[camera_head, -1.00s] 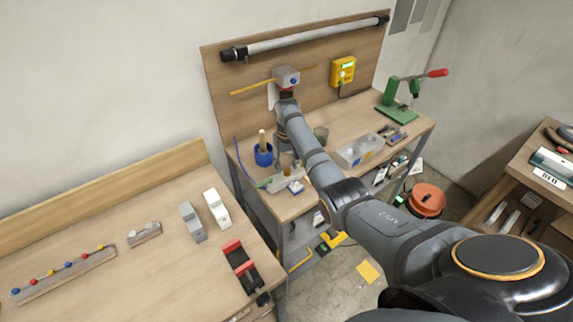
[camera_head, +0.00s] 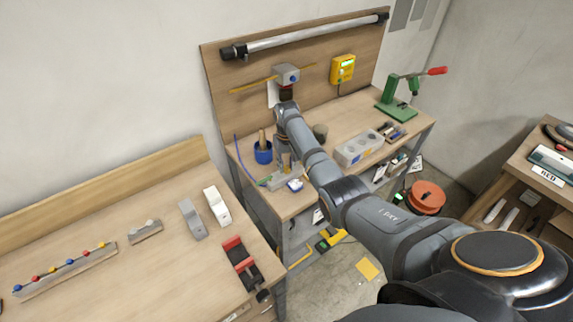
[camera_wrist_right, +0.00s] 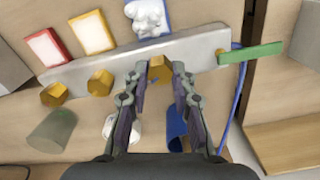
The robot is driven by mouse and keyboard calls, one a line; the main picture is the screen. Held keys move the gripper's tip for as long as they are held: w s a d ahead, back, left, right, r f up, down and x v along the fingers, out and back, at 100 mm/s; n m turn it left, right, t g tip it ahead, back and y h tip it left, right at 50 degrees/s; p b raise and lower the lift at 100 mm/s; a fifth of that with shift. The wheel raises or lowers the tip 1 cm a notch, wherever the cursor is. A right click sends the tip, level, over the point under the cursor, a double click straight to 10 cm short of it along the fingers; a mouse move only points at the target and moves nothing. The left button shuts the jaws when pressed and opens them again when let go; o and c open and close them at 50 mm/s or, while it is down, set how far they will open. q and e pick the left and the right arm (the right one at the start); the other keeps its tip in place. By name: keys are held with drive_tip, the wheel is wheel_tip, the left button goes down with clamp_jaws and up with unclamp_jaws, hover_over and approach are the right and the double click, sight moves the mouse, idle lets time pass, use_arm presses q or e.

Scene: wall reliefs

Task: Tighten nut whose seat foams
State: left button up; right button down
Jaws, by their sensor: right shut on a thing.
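A grey manifold bar (camera_wrist_right: 125,62) carries several brass hex nuts in a row. White foam (camera_wrist_right: 148,17) sits on a blue-edged card directly behind the nut (camera_wrist_right: 160,68) between my fingers. My right gripper (camera_wrist_right: 159,76) is shut on that nut, one finger on each side. Two other nuts, left (camera_wrist_right: 54,95) and middle-left (camera_wrist_right: 100,83), stand free, with red-edged (camera_wrist_right: 47,47) and yellow-edged (camera_wrist_right: 91,33) cards behind them showing no foam. In the head view my right gripper (camera_head: 287,166) reaches down at the bench's front, partly hiding the bar (camera_head: 272,182). My left gripper is out of view.
A green lever (camera_wrist_right: 251,53) and blue hose (camera_wrist_right: 240,95) are at the bar's right end. A blue cup (camera_head: 263,153) with a wooden handle stands close by on the bench. A grey box (camera_head: 358,149) and a green press (camera_head: 398,100) stand farther right.

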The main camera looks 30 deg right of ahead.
drive_tip(key=shift+r, duration=0.1)
drive_tip(key=shift+r+m+p, duration=0.15)
drive_tip(key=shift+m+p, duration=0.65)
drive_tip(key=shift+m, duration=0.2)
drive_tip(key=m+p, duration=0.2)
drive_tip(key=m, duration=0.1)
drive_tip(key=m+p, duration=0.1)
drive_tip(key=m, duration=0.2)
drive_tip(key=shift+m, duration=0.4)
drive_tip(key=shift+d+m+p, duration=0.1)
drive_tip(key=shift+m+p, duration=0.5)
drive_tip(key=shift+m, duration=0.9)
drive_tip(key=c, duration=1.1)
unclamp_jaws()
drive_tip(key=shift+f, duration=0.2)
